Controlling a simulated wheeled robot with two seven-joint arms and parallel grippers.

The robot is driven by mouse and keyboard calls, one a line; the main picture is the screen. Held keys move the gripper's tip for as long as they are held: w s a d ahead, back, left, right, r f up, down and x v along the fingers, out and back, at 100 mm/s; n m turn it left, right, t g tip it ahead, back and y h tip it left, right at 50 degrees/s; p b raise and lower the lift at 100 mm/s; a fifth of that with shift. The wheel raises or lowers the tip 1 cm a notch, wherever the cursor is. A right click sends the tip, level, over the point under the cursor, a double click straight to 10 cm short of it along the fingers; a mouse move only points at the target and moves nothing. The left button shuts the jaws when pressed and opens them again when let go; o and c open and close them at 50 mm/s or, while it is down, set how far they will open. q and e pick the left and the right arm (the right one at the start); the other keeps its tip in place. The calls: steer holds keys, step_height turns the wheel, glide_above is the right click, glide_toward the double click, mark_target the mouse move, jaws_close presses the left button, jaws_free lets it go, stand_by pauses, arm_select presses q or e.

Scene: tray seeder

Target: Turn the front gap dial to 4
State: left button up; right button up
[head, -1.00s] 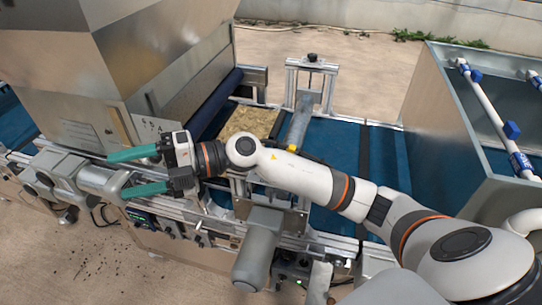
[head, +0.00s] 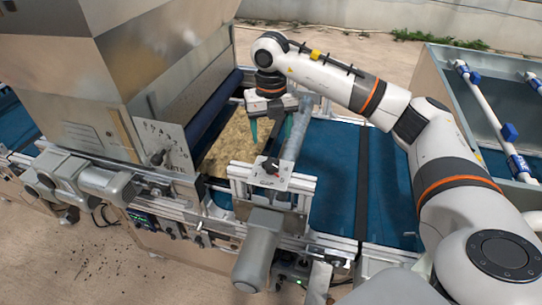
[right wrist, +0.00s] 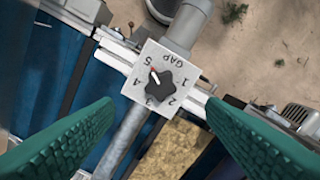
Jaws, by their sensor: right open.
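The front gap dial (head: 271,166) is a dark knob on a pale plate, on the frame across the belt. In the right wrist view the dark dial (right wrist: 160,87) sits on a square plate marked GAP (right wrist: 180,62) with numbers 1 to 5. Its red-white pointer mark is toward 5. My right gripper (head: 270,128) is open and empty, fingers pointing down, above and beyond the dial in the head view. In the right wrist view its green fingers (right wrist: 159,106) stand apart, with the dial showing between them. My left gripper is not in view.
A metal hopper (head: 150,60) with another dial plate (head: 160,145) stands at left. A tray of brown substrate (head: 228,138) lies on the blue belt (head: 335,180). A grey motor (head: 258,245) projects in front of the dial. A grey bin (head: 430,90) stands at right.

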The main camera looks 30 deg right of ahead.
mark_target(271, 163)
step_height(271, 163, down, 9)
steer(key=p, duration=0.4)
steer(key=shift+r, duration=0.15)
steer(key=shift+f, duration=0.5)
steer(key=shift+c, duration=0.2)
steer(key=c, duration=0.9)
